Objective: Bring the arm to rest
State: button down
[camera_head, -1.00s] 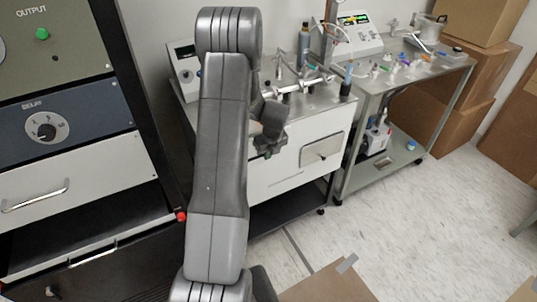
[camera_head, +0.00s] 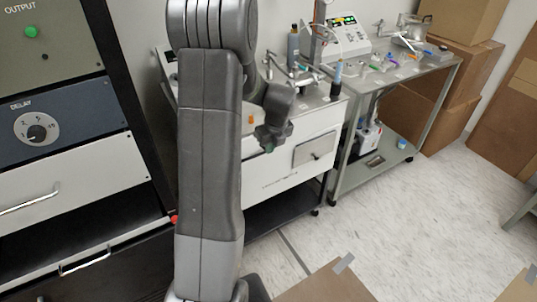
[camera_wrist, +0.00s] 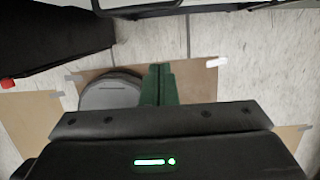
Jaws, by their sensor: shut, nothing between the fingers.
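My gripper (camera_wrist: 160,86) shows in the wrist view with its green fingers together and nothing between them. It points down toward the floor, where brown cardboard (camera_wrist: 198,88) is taped down and a round grey part of my own base shows beside the fingers. My arm stands tall and covers the left middle of that view.
A black rack (camera_head: 128,110) with panels and drawers stands close on the left. A white-fronted cart (camera_head: 285,165) and a steel cart (camera_head: 425,80) with small items stand along the wall. Cardboard boxes (camera_head: 455,65) stand at the back right.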

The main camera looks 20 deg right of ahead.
aim_at(262, 153)
jog(key=shift+s+r, duration=0.15)
jog(key=shift+r, duration=0.2)
jog(key=w+f, duration=0.2)
jog(key=f, duration=0.1)
jog(key=w+f+p, duration=0.1)
jog(key=w+f, duration=0.1)
jog(key=f, duration=0.1)
jog(key=w+f+p, duration=0.1)
jog(key=w+f, duration=0.1)
jog(key=f, duration=0.1)
jog(key=shift+w+a, duration=0.25)
jog(key=shift+w, duration=0.1)
dwell(0.4)
